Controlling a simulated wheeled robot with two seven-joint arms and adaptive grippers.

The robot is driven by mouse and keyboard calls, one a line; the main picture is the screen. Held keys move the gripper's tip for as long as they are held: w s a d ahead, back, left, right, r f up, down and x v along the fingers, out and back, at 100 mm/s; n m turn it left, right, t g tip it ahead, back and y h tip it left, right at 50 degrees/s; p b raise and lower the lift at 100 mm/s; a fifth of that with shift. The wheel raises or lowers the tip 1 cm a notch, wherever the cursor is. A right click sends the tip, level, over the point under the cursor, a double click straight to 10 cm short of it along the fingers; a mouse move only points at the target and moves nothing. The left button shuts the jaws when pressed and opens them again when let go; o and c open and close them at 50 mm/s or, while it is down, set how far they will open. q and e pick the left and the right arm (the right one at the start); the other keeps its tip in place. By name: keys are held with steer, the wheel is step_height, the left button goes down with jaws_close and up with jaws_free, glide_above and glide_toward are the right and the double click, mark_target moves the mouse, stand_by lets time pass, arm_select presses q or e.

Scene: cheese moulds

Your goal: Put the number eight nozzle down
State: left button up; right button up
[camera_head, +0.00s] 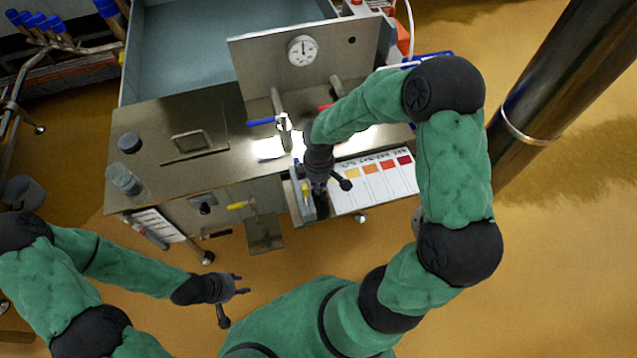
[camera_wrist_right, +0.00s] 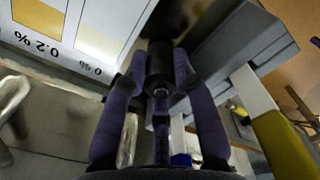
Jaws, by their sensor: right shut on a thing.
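My right gripper (camera_head: 319,185) is above the front right corner of the steel machine, beside a narrow grey holder (camera_head: 305,203). In the right wrist view its two dark fingers (camera_wrist_right: 157,80) are closed on a dark cylindrical nozzle (camera_wrist_right: 160,62). No number is readable on the nozzle. In that view the grey holder (camera_wrist_right: 232,45) lies to the right of the nozzle; I cannot tell whether they touch. In the head view the nozzle is hidden or too small to tell. My left gripper (camera_head: 242,284) is open and empty over the floor, in front of the machine.
A white colour chart (camera_head: 378,184) with percent labels is right of the holder. A blue-handled tap (camera_head: 263,122) stands behind on the steel top (camera_head: 165,135). A yellow handle (camera_wrist_right: 285,145) shows in the wrist view.

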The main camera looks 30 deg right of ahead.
steer(key=shift+f, duration=0.2)
steer(key=o, duration=1)
steer(key=shift+r, duration=0.1)
